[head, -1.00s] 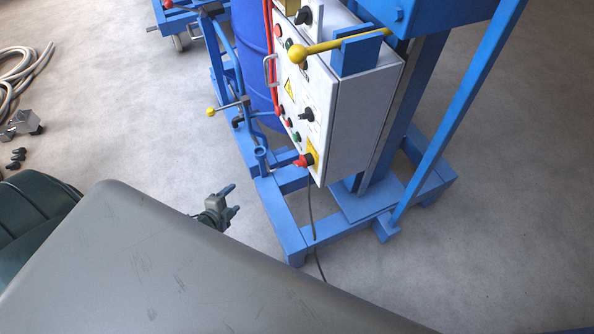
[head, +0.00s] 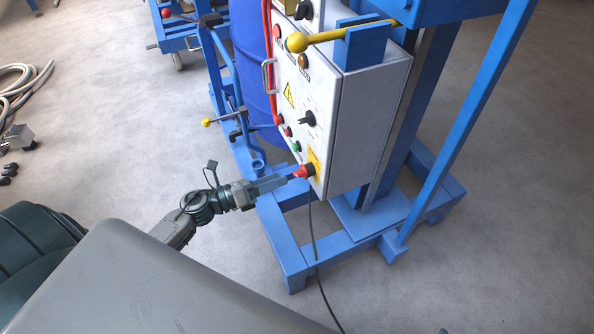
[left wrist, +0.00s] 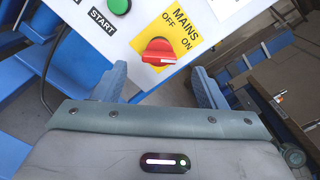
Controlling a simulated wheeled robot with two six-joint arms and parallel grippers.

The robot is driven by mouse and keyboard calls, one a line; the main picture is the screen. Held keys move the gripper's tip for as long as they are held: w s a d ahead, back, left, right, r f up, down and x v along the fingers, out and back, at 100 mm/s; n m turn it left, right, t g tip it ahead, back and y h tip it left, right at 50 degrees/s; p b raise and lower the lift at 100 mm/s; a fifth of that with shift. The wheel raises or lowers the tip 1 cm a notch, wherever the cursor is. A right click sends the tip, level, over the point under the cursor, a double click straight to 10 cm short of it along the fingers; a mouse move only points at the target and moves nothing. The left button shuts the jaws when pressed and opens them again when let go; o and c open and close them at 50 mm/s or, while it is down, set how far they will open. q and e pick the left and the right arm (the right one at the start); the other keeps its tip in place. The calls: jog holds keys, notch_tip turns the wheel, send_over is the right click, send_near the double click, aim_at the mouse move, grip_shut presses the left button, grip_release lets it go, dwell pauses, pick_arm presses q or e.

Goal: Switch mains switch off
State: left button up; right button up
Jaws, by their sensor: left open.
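The mains switch (head: 304,171) is a red knob on a yellow plate at the lower corner of the white control box (head: 358,122). In the left wrist view the red mains switch (left wrist: 158,52) shows its handle lying nearly level, its right end near the word ON. The yellow plate (left wrist: 182,30) reads MAINS, OFF and ON. My left gripper (head: 290,178) is open, its fingers pointing at the switch. In the left wrist view the left gripper's fingers (left wrist: 158,85) stand either side of the knob, apart from it. My right gripper is not in view.
A green START button (left wrist: 119,6) sits beside the switch. The blue machine frame (head: 285,250) stands below. A black cable (head: 312,235) hangs down from the box.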

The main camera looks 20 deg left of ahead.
aim_at(295, 173)
pick_arm(q)
jog(key=x, duration=0.7)
jog(key=shift+p, duration=0.4)
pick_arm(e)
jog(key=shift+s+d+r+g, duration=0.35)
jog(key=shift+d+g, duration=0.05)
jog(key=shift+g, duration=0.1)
